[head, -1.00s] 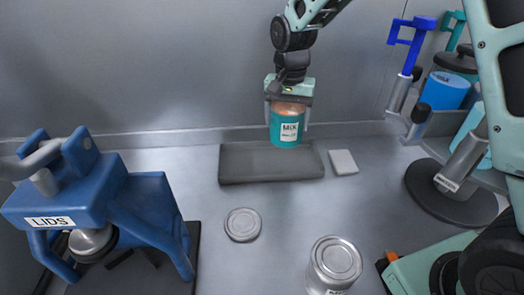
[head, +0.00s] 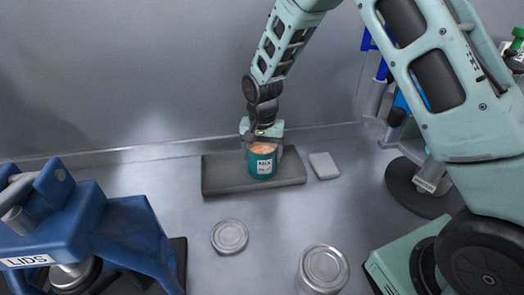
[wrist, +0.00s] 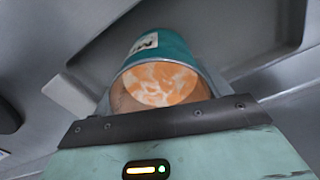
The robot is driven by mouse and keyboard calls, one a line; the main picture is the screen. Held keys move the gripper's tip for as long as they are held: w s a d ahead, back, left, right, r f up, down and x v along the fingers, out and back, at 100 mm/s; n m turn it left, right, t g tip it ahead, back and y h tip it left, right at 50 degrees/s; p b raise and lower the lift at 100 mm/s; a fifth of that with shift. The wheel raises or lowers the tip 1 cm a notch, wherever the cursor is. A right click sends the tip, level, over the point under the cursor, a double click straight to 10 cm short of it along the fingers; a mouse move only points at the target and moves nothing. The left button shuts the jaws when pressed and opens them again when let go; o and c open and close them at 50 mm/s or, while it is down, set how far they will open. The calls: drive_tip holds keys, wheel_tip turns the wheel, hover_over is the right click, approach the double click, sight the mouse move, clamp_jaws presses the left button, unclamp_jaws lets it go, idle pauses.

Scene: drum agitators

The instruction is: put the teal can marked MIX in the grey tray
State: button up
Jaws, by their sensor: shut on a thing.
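The teal can (head: 262,165) has a white label and a mottled orange and white top. It is upright in the head view, at the middle of the grey tray (head: 222,180). My gripper (head: 262,146) is shut on the can from above and behind. In the wrist view the can (wrist: 168,50) fills the space beyond my gripper's edge, and the tray (wrist: 265,25) lies behind and below it. I cannot tell whether the can's base touches the tray floor.
A blue press marked LIDS (head: 90,225) stands at the left. A loose lid (head: 229,236) and a silver can (head: 323,268) are in front of the tray. A small pale block (head: 324,165) lies just right of the tray. A dark round base (head: 415,185) stands farther right.

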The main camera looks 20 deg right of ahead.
drive_tip(key=shift+f, duration=0.15)
drive_tip(key=o, duration=1.4)
drive_tip(key=shift+c, duration=0.2)
wheel_tip(320, 180, up, 12)
drive_tip(key=b, duration=0.3)
drive_tip(key=s+a+r+n, duration=0.1)
drive_tip(key=s+a+n, duration=0.25)
drive_tip(key=s, duration=0.45)
drive_tip(key=s+a+r+n, duration=0.2)
drive_tip(key=s+a+n, duration=0.1)
drive_tip(key=s+a, duration=0.3)
drive_tip(key=s+d+f+n, duration=0.1)
drive_tip(key=s+n, duration=0.6)
drive_tip(key=s, duration=0.9)
drive_tip(key=shift+s+d+f+y, duration=0.2)
drive_tip(key=shift+s+d+y, duration=0.1)
drive_tip(key=shift+s, duration=0.1)
